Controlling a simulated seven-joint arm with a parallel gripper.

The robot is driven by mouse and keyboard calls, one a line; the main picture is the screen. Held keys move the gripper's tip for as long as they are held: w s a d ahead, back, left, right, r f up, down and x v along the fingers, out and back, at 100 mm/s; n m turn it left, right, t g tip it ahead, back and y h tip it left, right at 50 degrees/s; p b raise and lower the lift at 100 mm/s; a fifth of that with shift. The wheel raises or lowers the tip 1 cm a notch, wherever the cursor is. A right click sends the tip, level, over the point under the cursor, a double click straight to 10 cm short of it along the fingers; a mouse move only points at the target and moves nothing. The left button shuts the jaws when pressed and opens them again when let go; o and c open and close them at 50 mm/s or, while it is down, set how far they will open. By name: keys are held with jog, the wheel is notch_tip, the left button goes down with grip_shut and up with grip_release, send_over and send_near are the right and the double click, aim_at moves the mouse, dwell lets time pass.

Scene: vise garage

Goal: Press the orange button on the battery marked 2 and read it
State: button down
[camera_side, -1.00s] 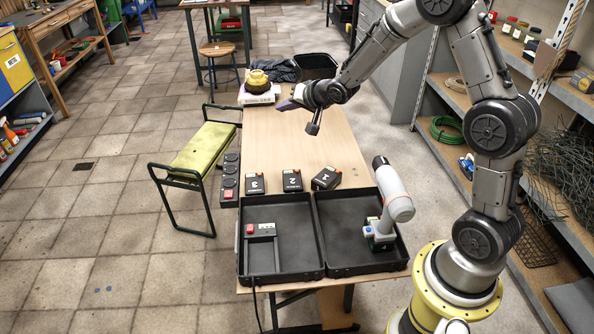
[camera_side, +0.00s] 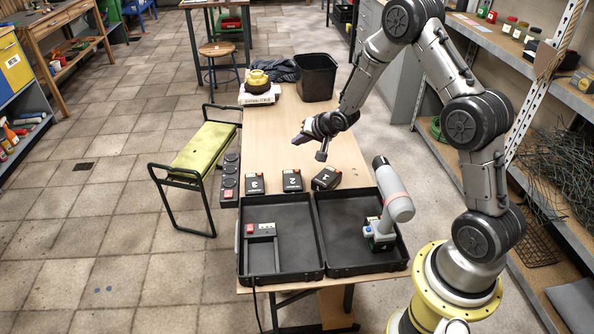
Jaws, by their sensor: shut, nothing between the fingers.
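The battery marked 2 (camera_side: 292,181) is a dark block with a white numeral, lying on the wooden table between two similar ones. A small red or orange patch shows at its far edge; I cannot tell for certain that it is the button. The battery marked 3 (camera_side: 255,184) lies to its left and the battery marked 1 (camera_side: 326,178) lies turned to its right. My gripper (camera_side: 298,139) is shut and empty. It hangs above the table, beyond the batteries, near battery 2 in the picture and not touching it.
An open black case (camera_side: 281,276) stands in front of the batteries. A white and grey drill (camera_side: 394,205) stands in its right half and a charger (camera_side: 260,231) sits in its left half. A black bin (camera_side: 316,78) and a yellow-topped object (camera_side: 258,81) stand at the table's far end.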

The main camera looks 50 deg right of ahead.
aim_at(299, 174)
jog(key=shift+f, duration=4.15)
jog(key=shift+f, duration=0.1)
jog(key=shift+f, duration=0.3)
jog(key=shift+f, duration=0.45)
jog(key=shift+r, duration=0.85)
jog(key=shift+r, duration=2.55)
